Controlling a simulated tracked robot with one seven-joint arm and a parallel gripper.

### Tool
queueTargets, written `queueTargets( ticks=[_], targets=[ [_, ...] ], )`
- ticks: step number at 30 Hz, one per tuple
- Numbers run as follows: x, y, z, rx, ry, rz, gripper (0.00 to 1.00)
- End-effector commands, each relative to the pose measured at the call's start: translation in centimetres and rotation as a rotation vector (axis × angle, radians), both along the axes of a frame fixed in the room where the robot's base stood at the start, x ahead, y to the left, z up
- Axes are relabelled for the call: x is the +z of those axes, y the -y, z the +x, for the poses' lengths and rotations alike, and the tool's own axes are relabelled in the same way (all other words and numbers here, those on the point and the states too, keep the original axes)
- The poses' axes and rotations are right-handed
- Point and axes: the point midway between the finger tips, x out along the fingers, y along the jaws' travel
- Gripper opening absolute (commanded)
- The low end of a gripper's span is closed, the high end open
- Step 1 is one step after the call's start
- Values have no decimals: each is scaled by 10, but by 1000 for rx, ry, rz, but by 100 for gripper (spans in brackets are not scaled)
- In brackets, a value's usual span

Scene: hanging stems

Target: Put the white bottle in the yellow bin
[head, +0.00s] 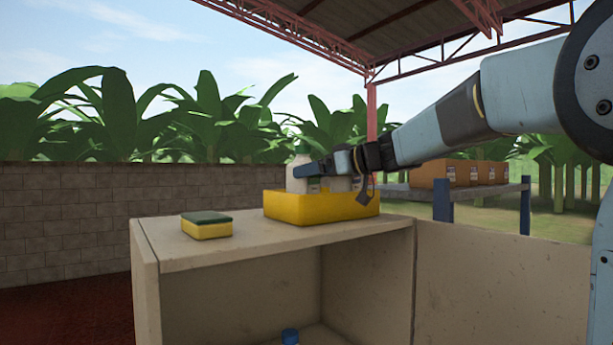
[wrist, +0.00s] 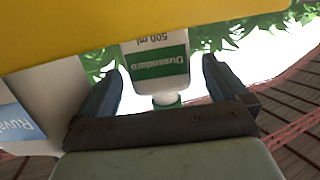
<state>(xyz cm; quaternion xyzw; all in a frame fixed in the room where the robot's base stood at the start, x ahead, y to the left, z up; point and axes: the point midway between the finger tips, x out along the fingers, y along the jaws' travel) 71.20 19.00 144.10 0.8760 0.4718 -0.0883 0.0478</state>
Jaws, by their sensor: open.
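The yellow bin (head: 322,208) stands on top of the beige cabinet; its yellow wall (wrist: 60,30) also crosses the top of the upside-down wrist view. A white bottle with a green label and green cap (wrist: 155,62) is upright at the bin, its lower end hidden behind the bin wall. My gripper (head: 308,171) is above the bin. In the wrist view my gripper (wrist: 163,70) is open, one finger on each side of this bottle, with gaps showing. A second white container with a blue label (wrist: 22,120) is beside it, outside the fingers.
A yellow and green sponge (head: 206,225) lies on the cabinet top (head: 240,244), left of the bin. A blue-capped object (head: 290,336) is inside the open cabinet. Brown boxes (head: 455,174) sit on a rack behind at right. The cabinet top's left is mostly free.

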Motion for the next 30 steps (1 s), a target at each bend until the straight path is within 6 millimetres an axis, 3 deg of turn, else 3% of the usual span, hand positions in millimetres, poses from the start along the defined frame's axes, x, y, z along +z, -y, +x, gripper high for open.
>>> queueTargets(
  ticks=[6, 12, 30],
  targets=[
    [9, 36, -23, -3, 2, 1, 100],
    [14, 58, -38, -2, 0, 1, 100],
    [18, 69, -44, -15, 13, 6, 100]
  ],
)
